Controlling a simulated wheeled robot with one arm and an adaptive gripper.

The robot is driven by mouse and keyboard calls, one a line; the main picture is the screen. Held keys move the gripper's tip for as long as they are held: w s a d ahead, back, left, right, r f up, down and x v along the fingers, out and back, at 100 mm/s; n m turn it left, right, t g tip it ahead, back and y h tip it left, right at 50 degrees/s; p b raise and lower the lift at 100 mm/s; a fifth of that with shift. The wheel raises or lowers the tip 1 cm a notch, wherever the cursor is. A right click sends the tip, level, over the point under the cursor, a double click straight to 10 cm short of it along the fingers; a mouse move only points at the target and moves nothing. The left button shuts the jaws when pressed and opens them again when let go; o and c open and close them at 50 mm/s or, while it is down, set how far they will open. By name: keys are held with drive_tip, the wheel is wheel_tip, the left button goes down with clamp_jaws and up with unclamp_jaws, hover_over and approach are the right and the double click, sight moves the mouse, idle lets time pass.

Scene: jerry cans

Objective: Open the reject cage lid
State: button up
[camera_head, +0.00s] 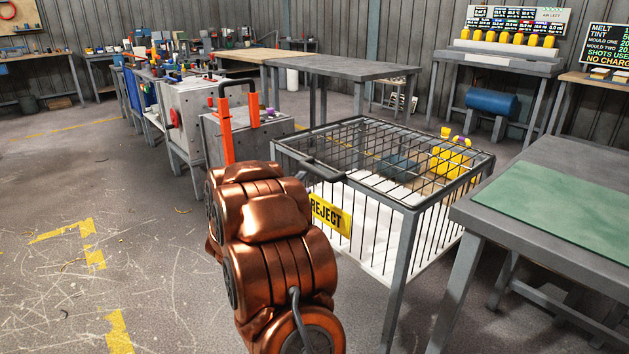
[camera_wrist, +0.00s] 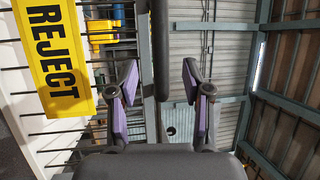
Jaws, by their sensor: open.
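The reject cage (camera_head: 398,265) is a grey-framed wire cage with a yellow REJECT sign (camera_head: 329,213), which also shows in the wrist view (camera_wrist: 54,62). Its wire-grid lid (camera_head: 372,140) lies flat and closed on top. A dark handle bar (camera_head: 326,171) sits at the lid's near-left edge. In the wrist view my gripper (camera_wrist: 160,72) is open, its two purple-padded fingers on either side of a dark bar (camera_wrist: 160,40), with gaps visible on both sides. The bar looks like the lid handle. In the head view my copper arm hides most of the gripper.
Yellow (camera_head: 450,162) and blue (camera_head: 400,166) items lie inside the cage. A table with a green mat (camera_head: 560,208) stands close on the right. A grey box with an orange handle (camera_head: 226,130) stands behind my arm. The floor at left is clear.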

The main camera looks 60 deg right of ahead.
sight(313, 173)
drive_tip(key=shift+b+x, duration=0.65)
drive_tip(key=shift+x, duration=3.2)
clamp_jaws()
